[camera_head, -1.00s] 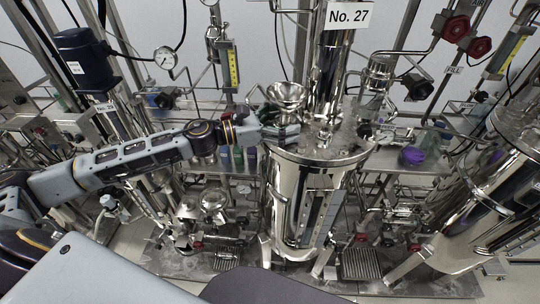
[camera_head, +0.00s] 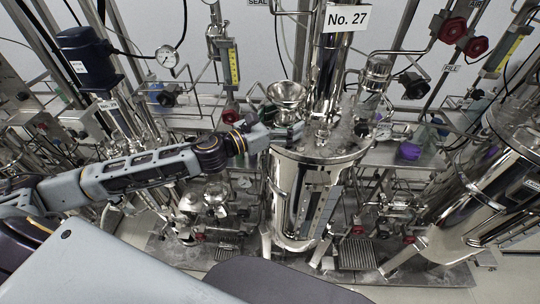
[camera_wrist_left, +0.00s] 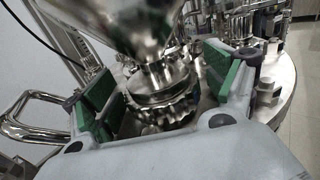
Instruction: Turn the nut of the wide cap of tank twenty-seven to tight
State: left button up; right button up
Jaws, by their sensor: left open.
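Tank twenty-seven (camera_head: 290,200) is a shiny steel vessel in the middle of the head view, under a "No. 27" sign (camera_head: 346,18). A steel funnel-shaped fitting (camera_head: 287,92) rises at the left of its lid. In the left wrist view a scalloped nut (camera_wrist_left: 160,108) sits under the flared fitting (camera_wrist_left: 125,25). My left gripper (camera_head: 288,131) is at the lid's left edge, just below the funnel. In the wrist view its green-padded fingers (camera_wrist_left: 158,85) stand apart on either side of the nut, with gaps visible. The nut's far side is hidden. My right gripper is not in view.
Another steel tank (camera_head: 490,205) stands at the right. Pipes and red valve wheels (camera_head: 453,31) surround the lid. A purple object (camera_head: 409,151) lies on the shelf right of the tank. A blue-grey motor (camera_head: 86,55) is at upper left.

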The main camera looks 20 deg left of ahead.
pick_arm(q)
jog(key=shift+n+t+y, duration=0.7)
jog(key=shift+n+y, duration=0.4)
jog(key=shift+y, duration=0.2)
jog(key=shift+n+t+y, duration=0.7)
jog(key=shift+n+y, duration=0.8)
jog(key=shift+y, duration=0.9)
